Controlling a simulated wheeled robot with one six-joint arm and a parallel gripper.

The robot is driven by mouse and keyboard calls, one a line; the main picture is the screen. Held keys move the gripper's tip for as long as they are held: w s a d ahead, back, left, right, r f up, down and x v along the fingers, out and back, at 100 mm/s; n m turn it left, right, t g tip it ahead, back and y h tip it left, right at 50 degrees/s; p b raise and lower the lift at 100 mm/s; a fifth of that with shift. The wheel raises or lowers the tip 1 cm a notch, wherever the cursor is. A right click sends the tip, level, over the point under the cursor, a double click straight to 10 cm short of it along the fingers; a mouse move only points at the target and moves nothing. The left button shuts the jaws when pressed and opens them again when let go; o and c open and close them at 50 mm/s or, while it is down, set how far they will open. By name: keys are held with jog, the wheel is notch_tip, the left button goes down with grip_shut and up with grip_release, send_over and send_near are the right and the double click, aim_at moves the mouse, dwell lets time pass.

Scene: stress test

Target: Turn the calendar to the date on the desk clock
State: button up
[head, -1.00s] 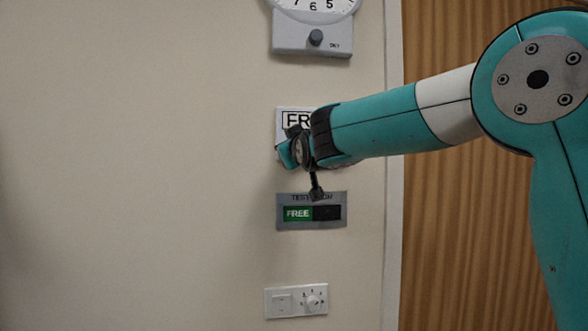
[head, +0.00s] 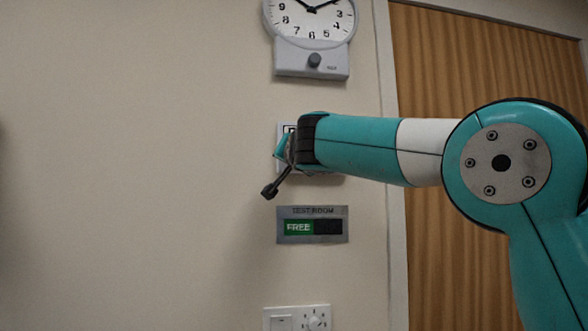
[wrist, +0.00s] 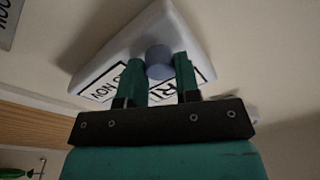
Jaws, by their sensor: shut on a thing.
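The calendar (head: 281,131) is a small white panel on the wall, mostly hidden behind my gripper (head: 282,148) in the head view. In the wrist view the white calendar (wrist: 188,30) appears tilted, with framed black lettering reading partly "NOV" and "RI". Its round blue-grey knob (wrist: 158,62) sits between the two green fingers of my gripper (wrist: 159,58), which is shut on it. The day number cannot be made out. A round white clock (head: 311,18) hangs on the wall above, cut off at the top. No date can be read on it.
A grey box with a dark knob (head: 314,60) is below the clock face. A "TEST ROOM" sign (head: 312,211) showing green "FREE" is below the calendar. A switch plate (head: 296,318) is lower down.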

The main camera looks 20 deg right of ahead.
jog(key=shift+a+m+g+h+b, duration=0.2)
jog(key=shift+m+b, duration=0.45)
jog(key=shift+m, duration=1.75)
jog(key=shift+d+m+g+h+b, duration=0.25)
jog(key=shift+m+b, duration=0.4)
jog(key=shift+m, duration=1.75)
jog(key=shift+a+m+g+h+b, duration=0.25)
jog(key=shift+m+b, duration=0.4)
jog(key=shift+m, duration=1.75)
jog(key=shift+d, duration=0.15)
jog(key=o, duration=0.9)
